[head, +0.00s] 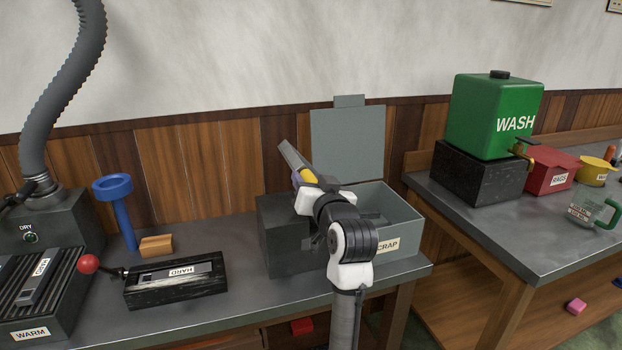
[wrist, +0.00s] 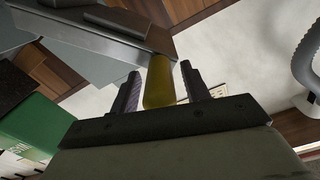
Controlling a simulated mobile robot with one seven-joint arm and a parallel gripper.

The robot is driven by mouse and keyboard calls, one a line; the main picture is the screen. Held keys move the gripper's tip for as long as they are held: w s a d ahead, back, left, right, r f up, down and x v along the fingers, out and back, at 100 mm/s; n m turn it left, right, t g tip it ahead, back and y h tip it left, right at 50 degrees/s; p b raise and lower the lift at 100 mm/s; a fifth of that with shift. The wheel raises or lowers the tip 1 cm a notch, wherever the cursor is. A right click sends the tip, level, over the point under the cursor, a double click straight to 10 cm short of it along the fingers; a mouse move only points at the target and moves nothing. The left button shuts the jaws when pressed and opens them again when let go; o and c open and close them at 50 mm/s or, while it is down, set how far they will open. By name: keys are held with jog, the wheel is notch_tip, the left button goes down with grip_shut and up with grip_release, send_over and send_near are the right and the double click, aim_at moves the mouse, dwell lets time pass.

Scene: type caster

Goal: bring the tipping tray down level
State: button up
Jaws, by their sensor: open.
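The tipping tray (head: 291,157) shows in the head view as a narrow grey piece, steeply tilted above a dark block (head: 285,240). Its yellow handle (head: 309,176) is at its lower right end, by my gripper (head: 304,183). In the wrist view the grey tray (wrist: 105,33) fills the upper left, and the yellow handle (wrist: 158,85) lies between the two fingers of my gripper (wrist: 160,72). The fingers are open, with a visible gap on each side of the handle. My arm hides much of the tray's lower part and mount in the head view.
A grey scrap bin (head: 400,220) with its lid (head: 347,140) up stands right of the dark block. Left are a blue funnel stand (head: 114,190), a wooden block (head: 156,245) and a black box with a red-knobbed lever (head: 88,264).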

jog(key=shift+w, duration=0.1)
grip_shut()
dwell(0.3)
jog(key=shift+a, duration=0.1)
jog(key=s+a+f+n+b, duration=0.3)
jog(key=a+f+n+b, duration=0.5)
jog(key=a+f, duration=0.2)
jog(key=shift+s+a+n, duration=0.15)
jog(key=shift+s+n, duration=0.05)
jog(key=shift+n, duration=0.1)
jog(key=shift+f, duration=0.1)
dwell(0.5)
grip_release()
